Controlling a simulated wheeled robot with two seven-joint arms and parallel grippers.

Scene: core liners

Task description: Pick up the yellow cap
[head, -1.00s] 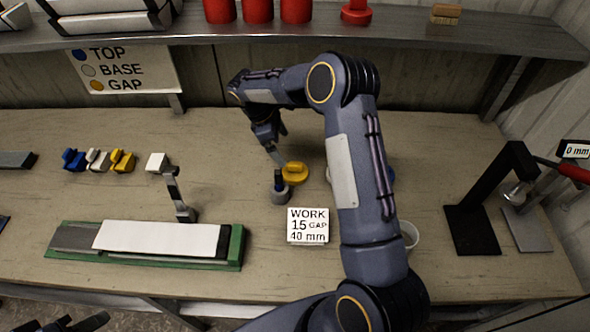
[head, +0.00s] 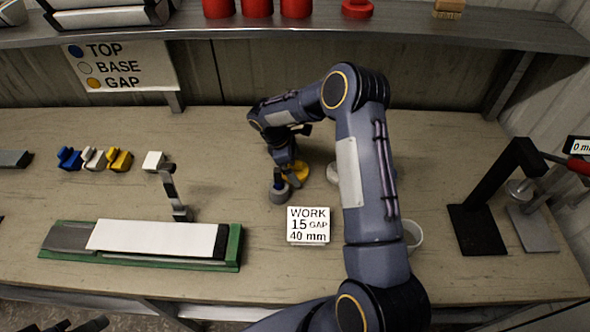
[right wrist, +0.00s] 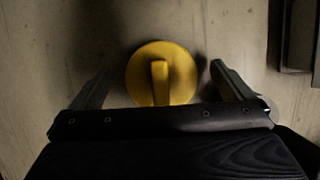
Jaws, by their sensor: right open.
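The yellow cap (head: 298,170) is a round disc with a raised bar across its top. In the right wrist view the yellow cap (right wrist: 161,74) lies between the two fingers of my right gripper (right wrist: 160,82). The fingers are open, with a gap on each side of the cap. At the lower left of the head view, part of a dark gripper (head: 80,326) shows at the edge, too little to read its jaws.
The WORK sign (head: 308,225) is in front. A white cup (head: 412,235) stands right of my arm. A green-edged tray (head: 235,250) lies at left; the shelf (head: 400,32) runs behind.

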